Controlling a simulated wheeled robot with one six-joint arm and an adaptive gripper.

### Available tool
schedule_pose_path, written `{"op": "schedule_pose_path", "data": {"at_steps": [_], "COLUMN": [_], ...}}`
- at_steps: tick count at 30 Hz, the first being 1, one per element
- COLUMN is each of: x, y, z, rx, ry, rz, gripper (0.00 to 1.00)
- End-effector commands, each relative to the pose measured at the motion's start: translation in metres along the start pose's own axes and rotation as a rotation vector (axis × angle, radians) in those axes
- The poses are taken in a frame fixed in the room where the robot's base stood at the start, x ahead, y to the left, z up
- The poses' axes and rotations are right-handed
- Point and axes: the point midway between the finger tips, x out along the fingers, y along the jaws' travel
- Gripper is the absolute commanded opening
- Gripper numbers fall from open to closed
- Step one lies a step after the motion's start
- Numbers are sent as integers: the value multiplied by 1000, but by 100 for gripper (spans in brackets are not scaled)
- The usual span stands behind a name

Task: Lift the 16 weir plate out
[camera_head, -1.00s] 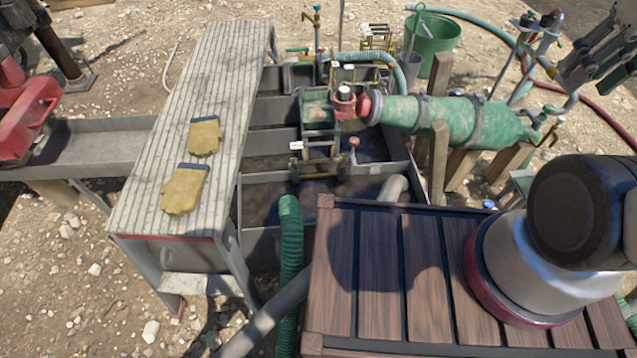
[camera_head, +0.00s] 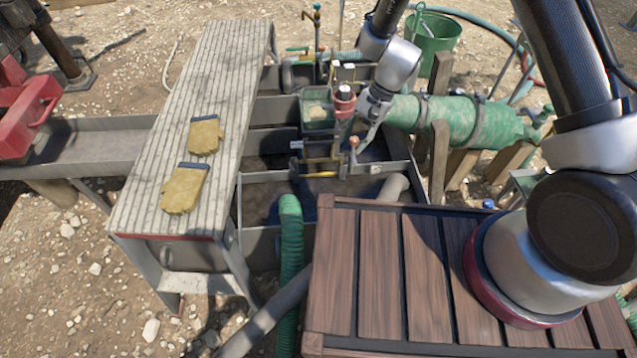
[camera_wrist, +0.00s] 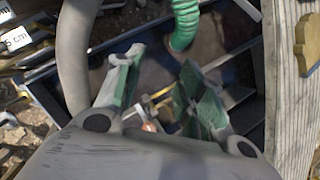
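My gripper (camera_head: 366,138) is over the mud tank (camera_head: 281,176), beside a copper-coloured knob (camera_head: 354,143). In the wrist view my gripper (camera_wrist: 158,68) is open, its two green-padded fingers spread with nothing clearly held. A yellow bar (camera_wrist: 161,94) shows between and beyond the fingers. In the head view a yellow bar (camera_head: 322,160) crosses the tank, with a small white tag (camera_head: 296,145) at its left. I cannot read a 16 anywhere, so I cannot tell which part is the 16 weir plate.
A green ribbed hose (camera_head: 291,235) enters the tank's near side. A green cylinder (camera_head: 455,120) lies to the right. A slatted walkway (camera_head: 225,75) with yellow gloves (camera_head: 185,188) stands left. Plates with "cm" labels (camera_wrist: 17,38) show at the wrist view's left.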

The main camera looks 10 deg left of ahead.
Motion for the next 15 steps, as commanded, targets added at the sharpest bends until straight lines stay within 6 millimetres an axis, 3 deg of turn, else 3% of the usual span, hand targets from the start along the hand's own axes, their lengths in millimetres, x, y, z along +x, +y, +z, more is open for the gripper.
{"op": "schedule_pose_path", "data": {"at_steps": [1,3,6,8,9,11,15], "x": [32,67,105,109,102,94,94], "y": [-7,-20,-44,-67,-86,-104,-108], "z": [-10,-25,-52,-73,-84,-96,-109], "rx": [68,179,354,467,525,605,733], "ry": [6,29,81,125,151,180,220], "rz": [-16,-57,-140,-219,-274,-335,-380], "gripper": [39,39,39,39,39,39,39]}}
